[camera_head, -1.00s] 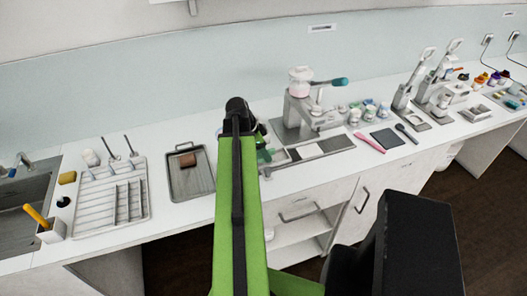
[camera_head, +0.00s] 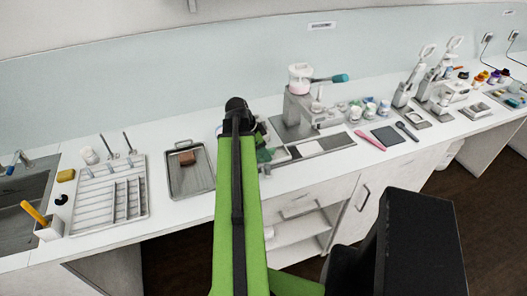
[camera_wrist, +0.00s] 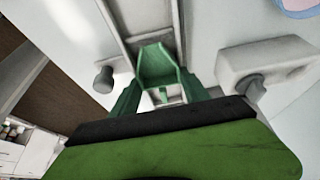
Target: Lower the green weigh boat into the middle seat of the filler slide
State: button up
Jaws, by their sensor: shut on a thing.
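The green weigh boat (camera_wrist: 155,65) is in the wrist view, between the two dark green fingers of my gripper (camera_wrist: 160,92). My gripper is shut on it. The boat is over the pale grey track of the filler slide (camera_wrist: 127,28); whether it touches a seat cannot be told. In the head view the filler slide (camera_head: 335,141) runs along the bench front, with light and dark patches on top. My arm hides its left end there, and a bit of green (camera_head: 264,155) shows beside the arm.
The filler stand (camera_head: 300,108) rises behind the slide. In the wrist view a grey knob (camera_wrist: 103,78) is left of the track and a pale block with a knob (camera_wrist: 265,62) right of it. A metal tray (camera_head: 205,181) and a white rack (camera_head: 88,215) lie to the left.

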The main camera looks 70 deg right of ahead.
jog(key=shift+a+f, duration=0.25)
jog(key=shift+f, duration=0.05)
